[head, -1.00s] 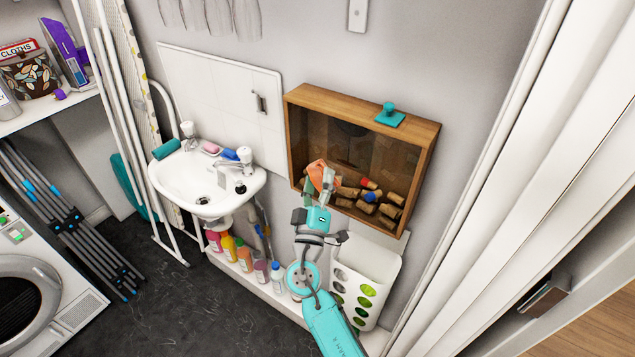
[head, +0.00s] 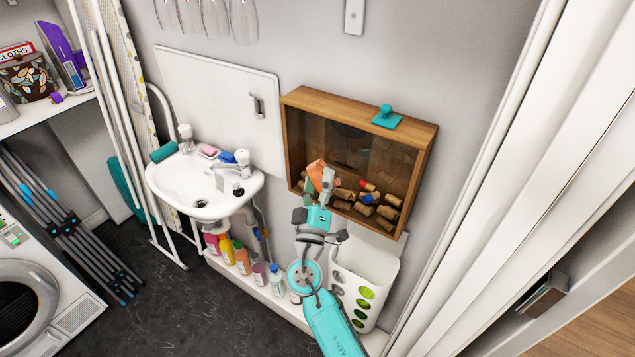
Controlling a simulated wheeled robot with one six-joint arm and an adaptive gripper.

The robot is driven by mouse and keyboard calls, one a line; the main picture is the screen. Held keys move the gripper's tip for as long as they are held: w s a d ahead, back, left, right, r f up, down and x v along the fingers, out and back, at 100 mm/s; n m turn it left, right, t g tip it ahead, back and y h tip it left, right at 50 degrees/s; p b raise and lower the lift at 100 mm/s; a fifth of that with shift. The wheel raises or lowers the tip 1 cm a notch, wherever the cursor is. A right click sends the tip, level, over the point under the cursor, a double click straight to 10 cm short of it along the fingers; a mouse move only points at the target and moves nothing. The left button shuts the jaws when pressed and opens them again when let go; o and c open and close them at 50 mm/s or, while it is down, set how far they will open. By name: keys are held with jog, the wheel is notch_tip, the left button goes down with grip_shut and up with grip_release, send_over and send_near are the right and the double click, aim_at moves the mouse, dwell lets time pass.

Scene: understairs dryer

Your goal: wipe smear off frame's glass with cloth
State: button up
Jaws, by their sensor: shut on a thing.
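The wooden box frame (head: 360,116) hangs on the grey wall, its glass front (head: 352,150) facing me. Several corks lie behind the glass at the bottom. My gripper (head: 317,192) is at the lower left of the glass, shut on an orange cloth (head: 318,172). The cloth is at or very near the glass; I cannot tell whether it touches.
A teal stamp-like object (head: 387,117) sits on top of the frame. A white sink (head: 205,185) is to the left. Below are several bottles (head: 243,258) on a ledge and a white bag holder (head: 365,280). White door trim (head: 500,150) stands at the right.

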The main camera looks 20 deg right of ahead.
aim_at(334, 190)
jog(key=shift+w+d, duration=0.3)
jog(key=shift+d, duration=0.1)
jog(key=shift+s, duration=0.1)
jog(key=shift+s+d, duration=0.6)
jog(key=shift+s, duration=0.2)
jog(key=shift+s+d, duration=0.55)
jog(key=shift+s, duration=0.25)
jog(key=shift+w, duration=0.1)
jog(key=shift+w+a, duration=0.5)
jog(key=shift+w, duration=0.35)
jog(key=shift+w+a, duration=0.5)
jog(key=shift+w, duration=0.3)
jog(key=shift+c, duration=0.4)
jog(key=shift+a, duration=0.1)
jog(key=shift+s+a, duration=0.9)
jog(key=shift+a, duration=0.3)
jog(key=shift+s+a, duration=0.85)
jog(key=shift+a, duration=0.3)
